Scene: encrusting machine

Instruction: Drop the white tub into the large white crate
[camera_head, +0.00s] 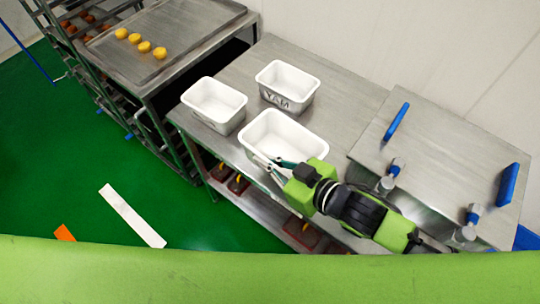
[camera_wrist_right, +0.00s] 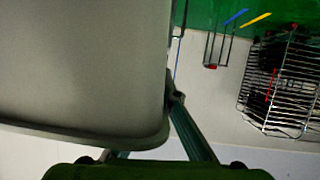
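Three open white tubs stand in the head view: one at the left (camera_head: 214,104), one at the back marked with dark lettering (camera_head: 286,86), and the nearest white tub (camera_head: 300,135). My right gripper (camera_head: 277,166) is at the near wall of this nearest tub, with its fingers on either side of the wall, and looks shut on it. In the right wrist view the tub (camera_wrist_right: 80,65) fills the upper left and hides one finger; the other finger (camera_wrist_right: 190,125) meets its edge. I cannot tell whether the tub is lifted. My left gripper is not in view. No large white crate is recognisable.
A steel table (camera_head: 345,88) carries the tubs. A steel machine top (camera_head: 440,140) with blue handles is at the right. A tray (camera_head: 185,25) with several yellow pieces and a rack (camera_head: 105,90) are at the left.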

